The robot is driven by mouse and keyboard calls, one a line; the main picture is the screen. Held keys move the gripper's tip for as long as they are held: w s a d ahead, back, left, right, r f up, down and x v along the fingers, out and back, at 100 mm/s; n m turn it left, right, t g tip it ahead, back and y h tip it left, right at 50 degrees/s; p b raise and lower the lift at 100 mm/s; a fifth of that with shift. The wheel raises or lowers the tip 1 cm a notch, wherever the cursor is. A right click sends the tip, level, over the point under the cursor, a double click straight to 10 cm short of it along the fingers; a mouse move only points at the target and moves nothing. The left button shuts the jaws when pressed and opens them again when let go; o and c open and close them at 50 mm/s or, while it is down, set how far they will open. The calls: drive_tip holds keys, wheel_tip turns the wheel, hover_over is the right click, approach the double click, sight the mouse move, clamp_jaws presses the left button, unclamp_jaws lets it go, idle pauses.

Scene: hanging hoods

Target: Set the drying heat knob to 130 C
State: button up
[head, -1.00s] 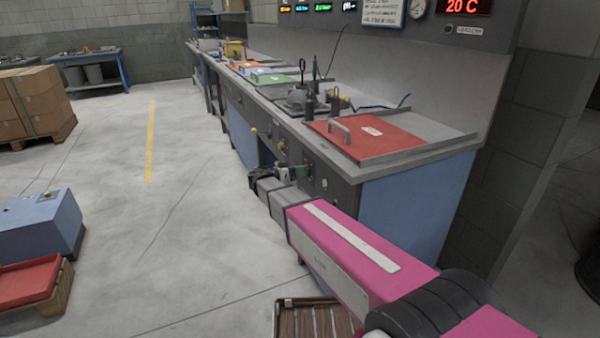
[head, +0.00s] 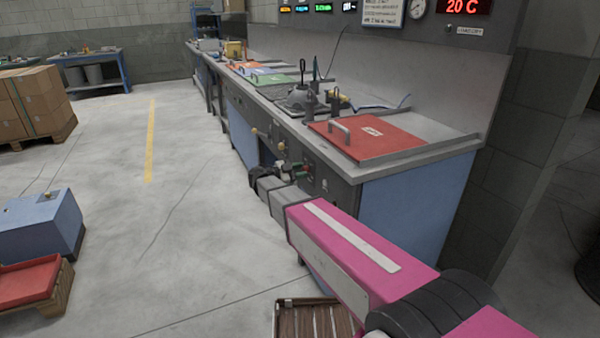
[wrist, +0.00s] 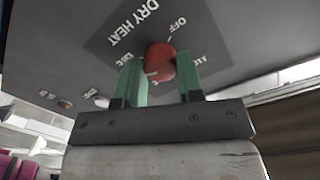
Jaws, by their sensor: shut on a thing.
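The drying heat knob (wrist: 160,62) is a round red knob on a dark panel in the wrist view. Around it is a darker label plate (wrist: 128,32) that reads DRY HEAT, with OFF and other partly hidden marks. My gripper (wrist: 160,75) has two green fingers, one on each side of the knob, and is shut on it. The exact setting of the knob is too small to read. In the head view my gripper (head: 290,172) is at the front panel of the bench, and the knob is hidden there. A red display (head: 463,7) reads 20 C.
The long bench (head: 345,172) runs away to the back left, with a red lid (head: 365,138) on its near end. A slatted crate (head: 310,318) lies on the floor below my arm. A blue box (head: 38,222) stands at the left. The floor between is clear.

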drive_tip(key=shift+f+m, duration=0.1)
drive_tip(key=shift+m, duration=1)
drive_tip(key=o, duration=0.9)
drive_tip(key=shift+o, duration=0.2)
drive_tip(key=shift+a, duration=0.15)
drive_tip(key=v, duration=1)
drive_tip(key=shift+s+a, duration=0.2)
drive_tip(key=shift+a, duration=0.1)
